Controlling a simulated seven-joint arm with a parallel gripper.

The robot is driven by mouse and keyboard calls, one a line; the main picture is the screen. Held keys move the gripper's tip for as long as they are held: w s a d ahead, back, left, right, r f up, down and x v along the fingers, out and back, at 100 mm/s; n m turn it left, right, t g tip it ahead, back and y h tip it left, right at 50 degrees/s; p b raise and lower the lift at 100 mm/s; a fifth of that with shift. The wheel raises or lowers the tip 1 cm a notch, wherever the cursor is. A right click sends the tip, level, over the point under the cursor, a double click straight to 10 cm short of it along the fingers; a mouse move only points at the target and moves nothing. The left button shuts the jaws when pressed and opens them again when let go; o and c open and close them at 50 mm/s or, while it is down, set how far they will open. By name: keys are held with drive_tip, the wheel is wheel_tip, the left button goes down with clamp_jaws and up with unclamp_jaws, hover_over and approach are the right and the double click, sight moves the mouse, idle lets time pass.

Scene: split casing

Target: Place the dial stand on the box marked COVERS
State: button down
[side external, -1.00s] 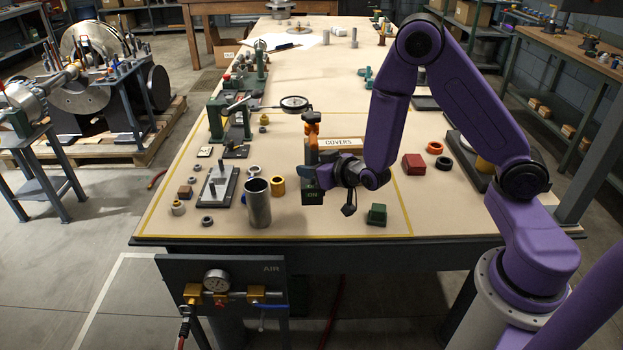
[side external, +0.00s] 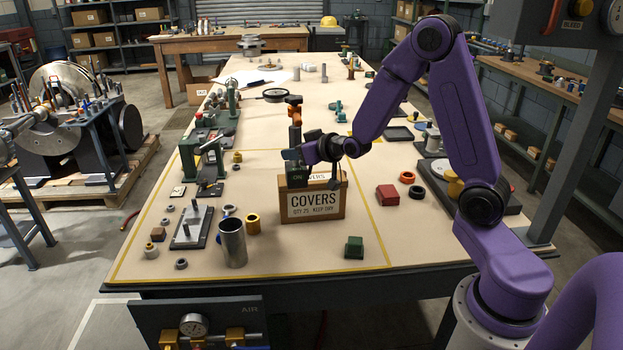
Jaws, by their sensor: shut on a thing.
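The dial stand has a dark green base (side external: 297,177) marked ON, an upright post with orange clamps (side external: 294,110), and a round dial (side external: 275,94) held out to the left. My gripper (side external: 303,153) is shut on the stand around its lower part and partly hides it. The stand is upright. Its base shows over the left part of the top of the brown box marked COVERS (side external: 316,205). I cannot tell whether the base touches the box top or hangs just above it.
A metal cylinder (side external: 232,243), a brass ring (side external: 253,223) and a plate with two pins (side external: 193,226) stand left of the box. A green block (side external: 354,247) lies in front, a red block (side external: 387,195) to the right.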

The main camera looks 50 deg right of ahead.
drive_tip(key=d+r+h, duration=0.1)
drive_tip(key=d+r, duration=0.5)
drive_tip(key=d, duration=0.5)
wheel_tip(320, 180, down, 8)
drive_tip(key=s, duration=0.1)
drive_tip(key=shift+f+m, duration=0.2)
drive_tip(key=shift+m, duration=0.2)
drive_tip(key=shift+f, duration=0.15)
drive_tip(key=c, duration=0.8)
unclamp_jaws()
drive_tip(key=shift+s+f, duration=0.1)
drive_tip(key=shift+f, duration=0.05)
